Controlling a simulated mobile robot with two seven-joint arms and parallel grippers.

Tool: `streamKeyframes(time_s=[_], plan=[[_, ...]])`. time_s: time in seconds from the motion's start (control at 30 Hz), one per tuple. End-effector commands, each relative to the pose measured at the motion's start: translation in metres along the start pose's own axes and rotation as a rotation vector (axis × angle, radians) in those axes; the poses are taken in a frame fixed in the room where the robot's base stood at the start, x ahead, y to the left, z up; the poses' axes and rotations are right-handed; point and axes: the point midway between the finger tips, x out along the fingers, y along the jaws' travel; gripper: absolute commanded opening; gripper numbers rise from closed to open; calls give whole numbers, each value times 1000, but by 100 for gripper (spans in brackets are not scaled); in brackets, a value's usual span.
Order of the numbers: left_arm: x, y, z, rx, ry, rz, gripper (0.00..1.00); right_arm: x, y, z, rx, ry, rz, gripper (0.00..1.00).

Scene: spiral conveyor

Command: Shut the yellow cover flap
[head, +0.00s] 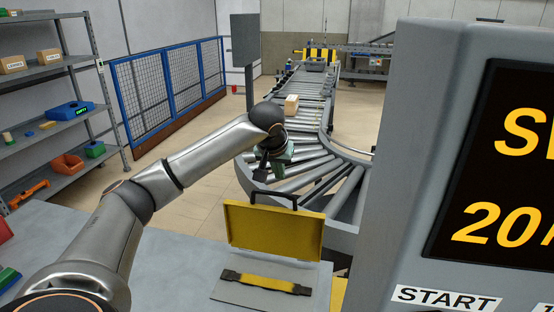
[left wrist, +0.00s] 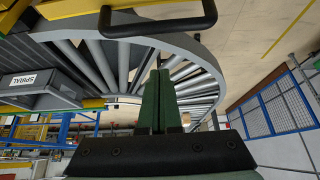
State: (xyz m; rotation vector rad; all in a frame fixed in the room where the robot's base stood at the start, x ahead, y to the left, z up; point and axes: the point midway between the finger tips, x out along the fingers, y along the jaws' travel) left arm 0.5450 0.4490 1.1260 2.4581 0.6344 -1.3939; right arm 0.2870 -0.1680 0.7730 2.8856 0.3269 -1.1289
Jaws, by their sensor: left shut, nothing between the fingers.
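The yellow cover flap (head: 275,229) stands open, upright along the far edge of a grey panel (head: 228,290). A black handle (head: 274,195) sits on its top edge. My left gripper (head: 262,174) is beyond and above the flap, over the conveyor rollers, apart from the handle in the picture. In the left wrist view its green fingers (left wrist: 160,82) are together with nothing between them. That view also shows the black handle (left wrist: 158,29) and part of the yellow flap (left wrist: 75,8) at the top. My right gripper is in neither view.
A curved roller conveyor (head: 345,200) lies behind the flap and carries a cardboard box (head: 291,104) farther back. A large grey display housing (head: 385,170) blocks the right side. Shelves (head: 50,65) and a blue fence (head: 170,85) stand at the left.

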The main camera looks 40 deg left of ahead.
Motion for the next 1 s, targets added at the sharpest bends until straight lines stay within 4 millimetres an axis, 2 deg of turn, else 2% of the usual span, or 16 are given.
streamKeyframes(time_s=[0.2, 0.4, 1.0], plan=[[-12, 0, 25, 3, 2, 0, 0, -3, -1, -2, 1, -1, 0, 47], [-15, 0, 36, 1, 1, 1, 0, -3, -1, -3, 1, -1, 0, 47], [-13, 0, 37, 0, 34, 1, 0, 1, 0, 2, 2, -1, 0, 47]])
